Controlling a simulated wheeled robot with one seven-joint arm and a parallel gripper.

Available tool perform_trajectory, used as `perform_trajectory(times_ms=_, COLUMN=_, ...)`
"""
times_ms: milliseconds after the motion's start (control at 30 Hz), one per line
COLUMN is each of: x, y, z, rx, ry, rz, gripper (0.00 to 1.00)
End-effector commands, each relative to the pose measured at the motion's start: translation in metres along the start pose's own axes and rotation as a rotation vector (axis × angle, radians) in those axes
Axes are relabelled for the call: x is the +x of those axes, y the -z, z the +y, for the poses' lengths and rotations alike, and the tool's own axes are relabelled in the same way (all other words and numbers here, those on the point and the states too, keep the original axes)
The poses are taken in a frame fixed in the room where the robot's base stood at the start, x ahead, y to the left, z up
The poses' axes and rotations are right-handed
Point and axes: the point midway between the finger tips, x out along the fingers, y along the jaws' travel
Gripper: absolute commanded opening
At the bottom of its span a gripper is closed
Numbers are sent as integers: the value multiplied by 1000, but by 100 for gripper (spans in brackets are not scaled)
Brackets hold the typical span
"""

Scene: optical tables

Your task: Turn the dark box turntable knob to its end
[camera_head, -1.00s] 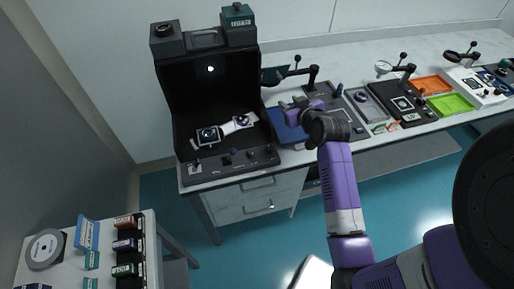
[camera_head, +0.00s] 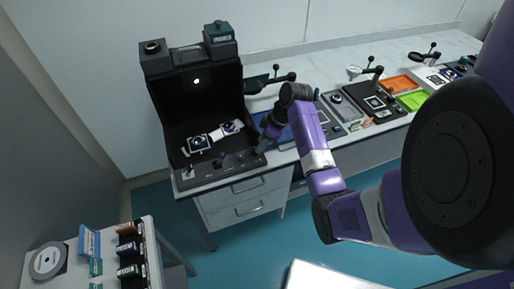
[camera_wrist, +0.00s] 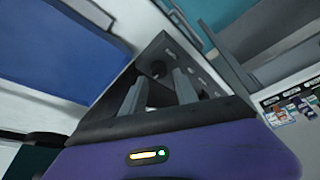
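The dark box (camera_head: 198,92) is a black open-fronted cabinet on the left end of the bench, with a sloped control panel (camera_head: 205,174) along its front. A knob (camera_head: 221,159) stands mid-panel; the panel labels are too small to read. My gripper (camera_head: 261,150) is low at the panel's right end and hides what is under it. In the wrist view, my gripper's two grey fingers (camera_wrist: 158,88) are apart, with a dark round knob (camera_wrist: 158,69) on the panel beyond and between their tips. I cannot tell whether they touch it. Nothing is held.
Orange (camera_head: 400,84) and green (camera_head: 413,101) trays lie farther right. A side table (camera_head: 75,262) stands front left.

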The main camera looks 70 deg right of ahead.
Motion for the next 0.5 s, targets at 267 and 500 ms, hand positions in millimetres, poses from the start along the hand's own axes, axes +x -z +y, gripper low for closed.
perform_trajectory(times_ms=267, x=35, y=0, z=0, rx=0, ry=0, rz=-1, gripper=36)
perform_trajectory(times_ms=500, x=42, y=0, z=1, rx=0, ry=-3, rz=0, gripper=36)
